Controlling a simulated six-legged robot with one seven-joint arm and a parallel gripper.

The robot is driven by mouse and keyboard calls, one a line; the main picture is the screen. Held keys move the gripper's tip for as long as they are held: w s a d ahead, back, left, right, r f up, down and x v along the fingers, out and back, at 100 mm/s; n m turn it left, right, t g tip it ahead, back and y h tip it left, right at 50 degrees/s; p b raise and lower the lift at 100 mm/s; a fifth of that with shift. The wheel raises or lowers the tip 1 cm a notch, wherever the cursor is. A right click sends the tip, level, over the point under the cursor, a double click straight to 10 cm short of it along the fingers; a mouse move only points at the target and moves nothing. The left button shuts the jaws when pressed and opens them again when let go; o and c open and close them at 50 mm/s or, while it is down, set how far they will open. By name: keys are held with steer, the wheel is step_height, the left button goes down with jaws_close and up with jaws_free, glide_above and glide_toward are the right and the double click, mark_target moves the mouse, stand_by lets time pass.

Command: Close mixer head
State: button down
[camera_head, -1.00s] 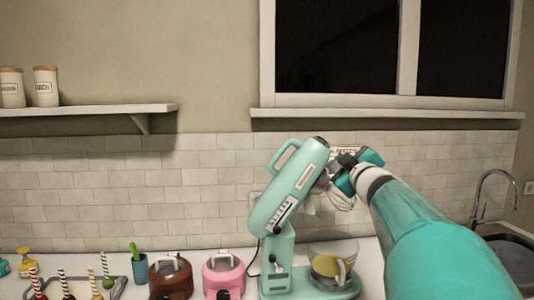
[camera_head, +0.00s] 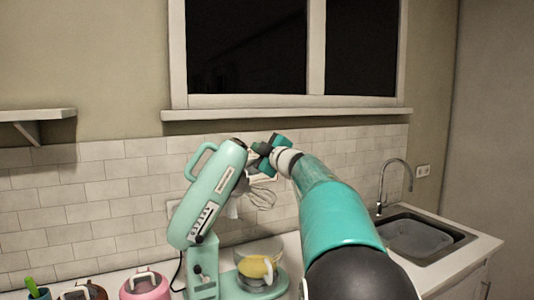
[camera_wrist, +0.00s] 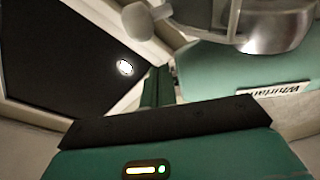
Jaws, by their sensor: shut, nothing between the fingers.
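The mint-green stand mixer (camera_head: 202,265) stands on the counter. Its head (camera_head: 212,195) is tilted steeply up, with a wire whisk (camera_head: 262,197) below its upper end. The mixer's bowl (camera_head: 258,264) sits on the base with something yellow in it. My gripper (camera_head: 258,149) is shut and empty, close beside the upper end of the raised head; I cannot tell whether they touch. In the wrist view the shut fingers (camera_wrist: 158,86) are beside the head's green, lettered side (camera_wrist: 220,70) and its metal hub (camera_wrist: 275,25).
A pink pot (camera_head: 146,287) and a brown pot stand left of the mixer. A sink (camera_head: 420,236) with a tap (camera_head: 394,180) is at the right. A window (camera_head: 290,50) and its sill (camera_head: 285,114) are behind and above the gripper.

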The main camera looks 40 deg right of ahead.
steer(key=shift+s+d+f, duration=0.35)
steer(key=shift+s+d, duration=0.2)
steer(key=shift+s+d+f, duration=0.3)
steer(key=shift+s+d, duration=0.2)
steer(key=shift+s, duration=0.05)
steer(key=shift+w+d+f, duration=0.25)
steer(key=shift+d+f, duration=0.05)
steer(key=shift+f, duration=0.1)
steer(key=shift+s+r, duration=0.1)
steer(key=shift+s, duration=0.2)
steer(key=shift+w, duration=0.2)
steer(key=shift+s+d, duration=0.1)
steer(key=shift+s, duration=0.1)
steer(key=shift+d+f+m, duration=0.3)
steer(key=shift+d+f, duration=0.05)
steer(key=shift+f, duration=0.2)
steer(key=s+d+f+m+h, duration=0.1)
steer(key=d+f+m, duration=0.2)
steer(key=f, duration=0.6)
steer(key=s+d+f+m+h, duration=0.1)
steer(key=d+f+m, duration=0.2)
steer(key=f, duration=0.6)
steer(key=s+d+f+m, duration=0.1)
steer(key=d+f+m, duration=0.2)
steer(key=f+m, duration=0.3)
steer(key=shift+d+f+h, duration=0.35)
steer(key=shift+f+h, duration=0.05)
steer(key=shift+f, duration=1.5)
